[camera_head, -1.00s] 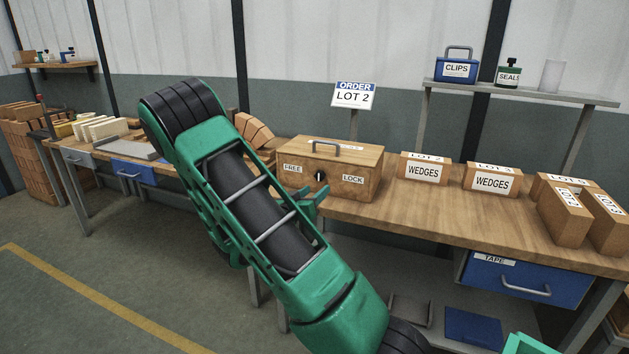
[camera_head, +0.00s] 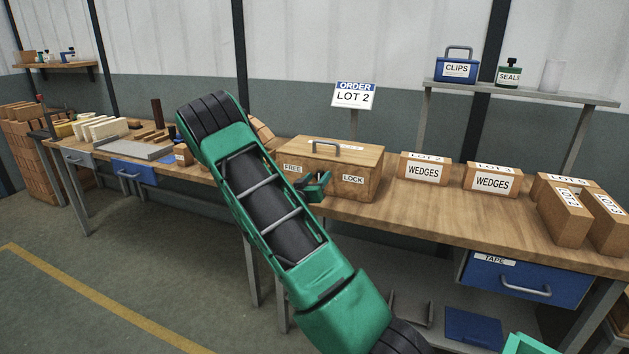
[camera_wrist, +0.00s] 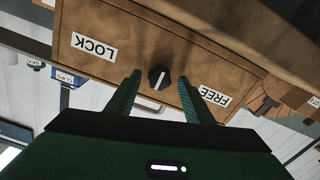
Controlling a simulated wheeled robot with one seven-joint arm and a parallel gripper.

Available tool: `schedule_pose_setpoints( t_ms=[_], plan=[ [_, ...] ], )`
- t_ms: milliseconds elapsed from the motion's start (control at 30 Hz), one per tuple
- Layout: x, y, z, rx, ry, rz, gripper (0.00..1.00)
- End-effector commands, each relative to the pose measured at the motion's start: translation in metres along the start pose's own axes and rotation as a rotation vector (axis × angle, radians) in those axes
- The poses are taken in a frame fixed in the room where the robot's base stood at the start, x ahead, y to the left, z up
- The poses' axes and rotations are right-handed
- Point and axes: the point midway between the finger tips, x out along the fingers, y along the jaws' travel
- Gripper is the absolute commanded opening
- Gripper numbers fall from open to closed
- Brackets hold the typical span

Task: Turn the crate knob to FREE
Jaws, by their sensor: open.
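The wooden crate (camera_head: 354,185) stands on the bench, with a FREE label at its left and a LOCK label at its right. In the wrist view the crate front (camera_wrist: 215,55) is upside down, with LOCK at left and FREE at right. The dark knob (camera_wrist: 159,77) has a white pointer line, roughly upright in that view and towards neither label. My gripper (camera_wrist: 159,84) is open, one finger on each side of the knob, with gaps visible; I cannot tell contact depth. In the head view my gripper (camera_head: 319,184) hides the knob.
WEDGES boxes (camera_head: 424,168) stand on the bench to the right of the crate. An order sign (camera_head: 353,95) reading LOT 2 stands behind it. Bench space just right of the crate is clear.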

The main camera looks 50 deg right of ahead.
Motion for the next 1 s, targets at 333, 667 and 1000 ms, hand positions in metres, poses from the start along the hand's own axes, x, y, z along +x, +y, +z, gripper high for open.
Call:
schedule_pose_setpoints(
  t_ms=[333,667,1000],
  plan=[
    [0.0054,0.0007,-0.0001,0.000,0.000,0.001,0.47],
    [0.0031,-0.0009,-0.0002,-0.001,0.000,-0.001,0.06],
    [0.0053,-0.0008,-0.0003,-0.088,0.001,-0.001,0.06]
  ],
)
